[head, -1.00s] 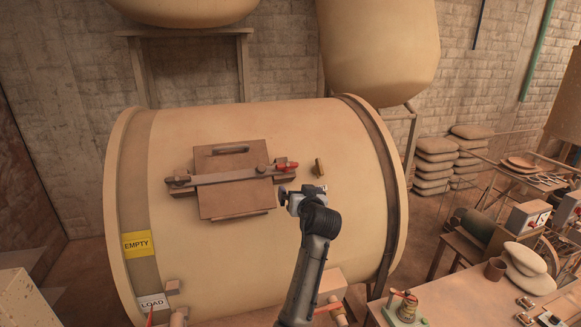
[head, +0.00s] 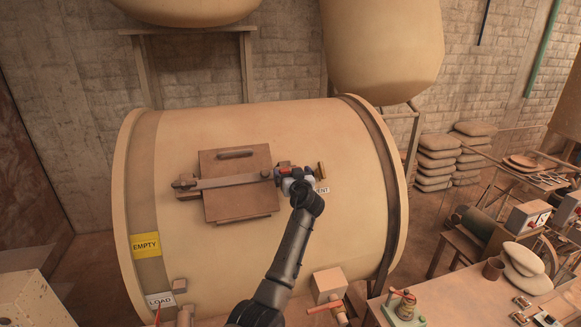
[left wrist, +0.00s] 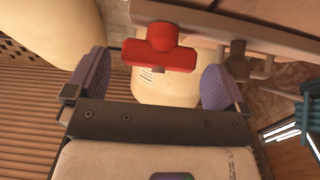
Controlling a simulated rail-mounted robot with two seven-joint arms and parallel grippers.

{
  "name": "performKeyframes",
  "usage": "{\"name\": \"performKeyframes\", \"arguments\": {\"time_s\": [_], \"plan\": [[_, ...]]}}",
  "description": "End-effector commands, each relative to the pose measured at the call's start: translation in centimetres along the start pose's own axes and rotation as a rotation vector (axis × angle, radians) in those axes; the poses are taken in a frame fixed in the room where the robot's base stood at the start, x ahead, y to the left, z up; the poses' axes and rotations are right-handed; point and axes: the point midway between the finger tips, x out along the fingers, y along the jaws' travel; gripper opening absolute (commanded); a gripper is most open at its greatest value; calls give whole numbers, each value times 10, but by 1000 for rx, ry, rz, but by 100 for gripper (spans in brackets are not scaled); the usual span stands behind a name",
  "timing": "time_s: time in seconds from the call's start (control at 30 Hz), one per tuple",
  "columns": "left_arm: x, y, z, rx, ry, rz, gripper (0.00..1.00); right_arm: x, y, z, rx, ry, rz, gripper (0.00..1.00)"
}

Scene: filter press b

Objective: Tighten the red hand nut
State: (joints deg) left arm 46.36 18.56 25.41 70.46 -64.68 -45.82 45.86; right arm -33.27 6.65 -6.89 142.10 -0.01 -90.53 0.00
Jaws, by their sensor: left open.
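The red hand nut (left wrist: 165,50) has a T-shaped handle and shows large in the left wrist view. In the head view the red nut (head: 281,169) sits at the right end of the clamp bar (head: 225,182) and is mostly hidden behind my left gripper. The bar lies across the hatch cover (head: 238,205) on the big drum. My left gripper (head: 290,176) is at the nut. In the wrist view its two purple-padded fingers (left wrist: 155,75) are wide apart, with the nut ahead and between them; contact is not visible. My right gripper is not in view.
The tan drum (head: 330,235) fills the middle, with a small wooden block (head: 320,170) right of the nut. EMPTY (head: 145,245) and LOAD (head: 160,300) labels are at lower left. A cluttered bench (head: 455,305) stands at lower right.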

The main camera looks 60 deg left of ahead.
Motion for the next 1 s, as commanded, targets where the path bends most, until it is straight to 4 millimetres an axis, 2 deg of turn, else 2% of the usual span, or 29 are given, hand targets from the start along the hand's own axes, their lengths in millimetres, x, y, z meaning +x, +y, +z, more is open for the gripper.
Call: {"name": "performKeyframes", "arguments": {"time_s": [0.1,0.3,0.7,1.0], "plan": [[11,0,-2,0,0,-1,100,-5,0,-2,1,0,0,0],[21,0,0,1,0,0,100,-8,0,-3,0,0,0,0],[24,0,0,0,0,0,100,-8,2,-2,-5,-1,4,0],[24,0,0,0,0,0,71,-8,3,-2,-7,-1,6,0]]}}
